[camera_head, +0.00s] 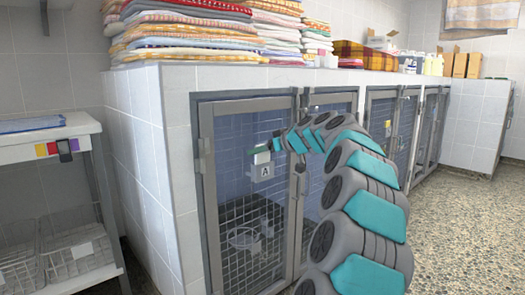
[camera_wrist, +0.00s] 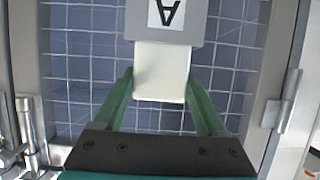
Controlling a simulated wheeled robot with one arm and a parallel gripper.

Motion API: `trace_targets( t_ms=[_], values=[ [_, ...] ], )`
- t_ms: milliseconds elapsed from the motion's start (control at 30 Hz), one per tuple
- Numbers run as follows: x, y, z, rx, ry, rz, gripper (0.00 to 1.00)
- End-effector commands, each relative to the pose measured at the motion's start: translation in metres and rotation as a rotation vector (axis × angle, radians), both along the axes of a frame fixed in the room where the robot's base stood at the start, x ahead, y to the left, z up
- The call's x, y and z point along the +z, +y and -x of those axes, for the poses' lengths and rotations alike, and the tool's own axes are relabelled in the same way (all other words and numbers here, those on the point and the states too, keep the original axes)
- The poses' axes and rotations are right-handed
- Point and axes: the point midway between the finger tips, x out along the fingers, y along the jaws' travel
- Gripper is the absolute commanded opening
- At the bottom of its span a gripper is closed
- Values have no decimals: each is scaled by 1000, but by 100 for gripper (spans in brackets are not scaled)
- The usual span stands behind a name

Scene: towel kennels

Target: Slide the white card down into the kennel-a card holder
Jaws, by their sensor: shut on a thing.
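The white card (camera_wrist: 160,75) is held between the two green fingers of my gripper (camera_wrist: 159,72), which are shut on its side edges. In the head view the card (camera_head: 262,158) is upright just above the grey card holder (camera_head: 264,174) marked A, on the kennel's mesh door. In the wrist view, which is upside down, the card's far edge meets the rim of the holder (camera_wrist: 196,32). I cannot tell whether its edge is inside the slot. My gripper (camera_head: 264,149) is small in the head view.
The kennel door (camera_head: 250,225) has a metal frame and wire mesh, with a latch (camera_wrist: 271,115) at one side in the wrist view. Folded towels (camera_head: 185,30) are stacked on the tiled top. A white shelf cart (camera_head: 45,135) stands at left. The speckled floor at right is clear.

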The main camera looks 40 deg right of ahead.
Motion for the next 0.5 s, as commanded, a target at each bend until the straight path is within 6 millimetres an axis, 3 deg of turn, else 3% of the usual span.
trace_targets(
  t_ms=[500],
  values=[
    [-13, 0, 0, 0, 0, 0, 20]
  ],
)
